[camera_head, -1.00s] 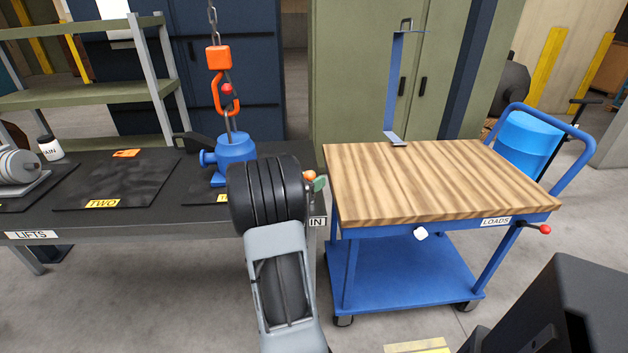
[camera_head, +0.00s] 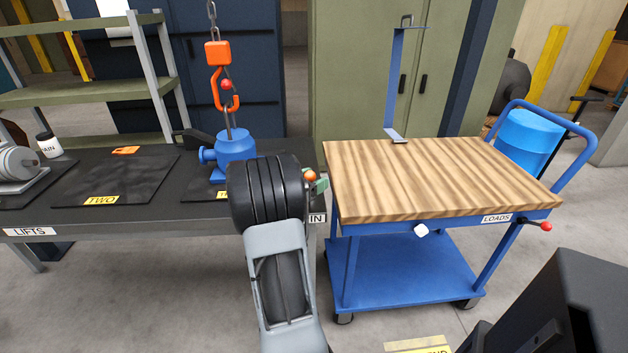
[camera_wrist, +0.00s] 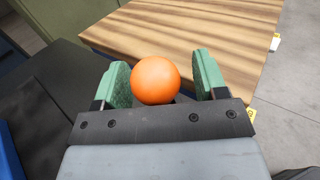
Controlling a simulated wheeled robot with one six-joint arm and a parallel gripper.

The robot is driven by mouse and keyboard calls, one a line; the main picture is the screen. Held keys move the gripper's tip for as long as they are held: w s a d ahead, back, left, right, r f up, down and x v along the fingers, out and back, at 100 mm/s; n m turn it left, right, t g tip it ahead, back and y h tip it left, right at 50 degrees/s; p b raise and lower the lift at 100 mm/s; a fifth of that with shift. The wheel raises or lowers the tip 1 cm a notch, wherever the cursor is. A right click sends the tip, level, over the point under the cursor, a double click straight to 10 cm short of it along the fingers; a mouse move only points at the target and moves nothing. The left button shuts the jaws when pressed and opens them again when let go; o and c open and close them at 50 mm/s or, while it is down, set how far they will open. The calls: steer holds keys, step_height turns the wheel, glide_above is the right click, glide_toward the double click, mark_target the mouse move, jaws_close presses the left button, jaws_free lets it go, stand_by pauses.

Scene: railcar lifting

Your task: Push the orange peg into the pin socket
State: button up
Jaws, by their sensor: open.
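The orange peg shows as a round orange knob (camera_wrist: 155,80) between my fingers in the wrist view. In the head view the knob (camera_head: 310,175) is a small spot at the right of my dark wrist. My gripper (camera_wrist: 162,74) has two green fingers, one on each side of the knob. A gap shows between the knob and the right finger; I cannot tell whether the left finger touches it. The peg's shaft and the pin socket are hidden. A partly covered label ending in "IN" (camera_head: 317,218) is on the bench's front edge, just below the gripper.
A wood-topped blue cart (camera_head: 440,180) stands right of the bench (camera_head: 130,216), with a blue hanger (camera_head: 393,90) on it. An orange hook (camera_head: 222,88) hangs on a chain over a blue load (camera_head: 235,150). Mat TWO (camera_head: 115,180) carries a small orange piece.

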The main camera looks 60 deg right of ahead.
steer(key=p+v, duration=0.1)
steer(key=v, duration=1.3)
steer(key=shift+r, duration=0.1)
